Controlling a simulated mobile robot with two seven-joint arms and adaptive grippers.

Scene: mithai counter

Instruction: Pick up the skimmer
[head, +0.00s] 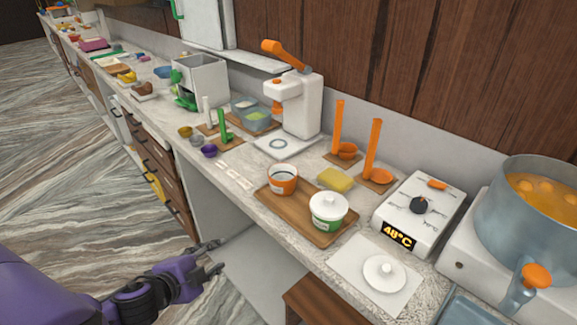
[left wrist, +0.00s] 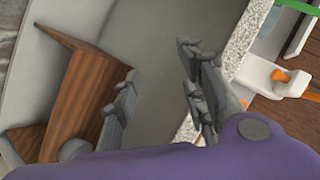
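Two orange utensils stand with upright handles on small wooden boards at the back of the counter in the head view. The right one (head: 372,150) has a flatter round head and looks like the skimmer. The left one (head: 338,130) has a deeper, cup-like head, like a ladle. My left gripper (head: 216,256) is open and empty in front of the counter's edge, low and well left of both utensils. Its two spread fingers also show in the left wrist view (left wrist: 158,78), with nothing between them. My right gripper is not in view.
Between my gripper and the utensils lies a wooden tray (head: 262,196) with an orange-and-white cup (head: 282,184) and a lidded white-green pot (head: 327,214). A yellow sponge (head: 335,180), a 48°C control box (head: 418,212) and a large pot (head: 520,225) stand nearby. A brown wooden piece (head: 325,303) is below the counter.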

